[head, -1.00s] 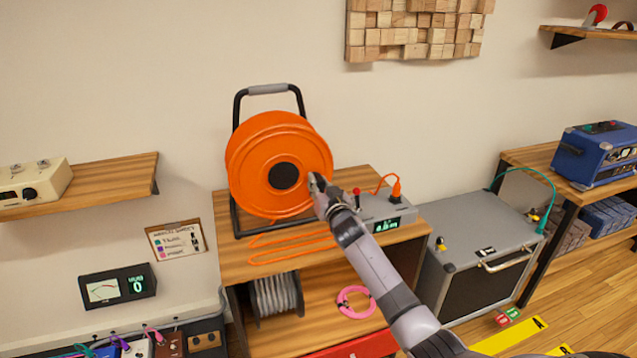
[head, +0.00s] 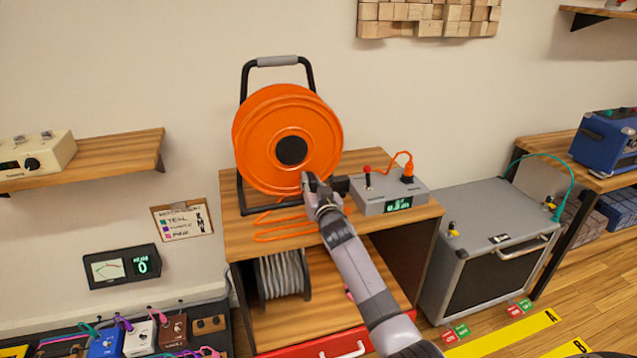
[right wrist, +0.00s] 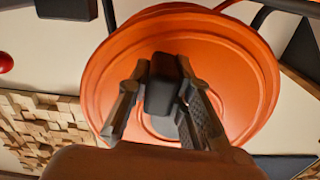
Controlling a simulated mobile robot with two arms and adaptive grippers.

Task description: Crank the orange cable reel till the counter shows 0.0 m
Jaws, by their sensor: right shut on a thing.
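The orange cable reel (head: 265,130) stands upright in its black frame with a grey top grip, on a wooden shelf unit. My right gripper (head: 312,180) is at the lower right part of the reel's face, below the dark hub (head: 291,151). In the right wrist view its fingers are shut on a dark crank handle (right wrist: 163,88), with the orange reel (right wrist: 235,75) behind. The counter (head: 398,205) is a green display on a grey box; its digits are too blurred to read surely. Orange cable (head: 285,228) lies in loops before the reel. My left gripper is not in view.
The grey box (head: 425,190) carries a red-tipped lever (head: 367,172) and an orange plug (head: 408,170), close right of my gripper. A grey amp case (head: 490,230) stands to the right. A wooden wall shelf (head: 130,155) is at the left.

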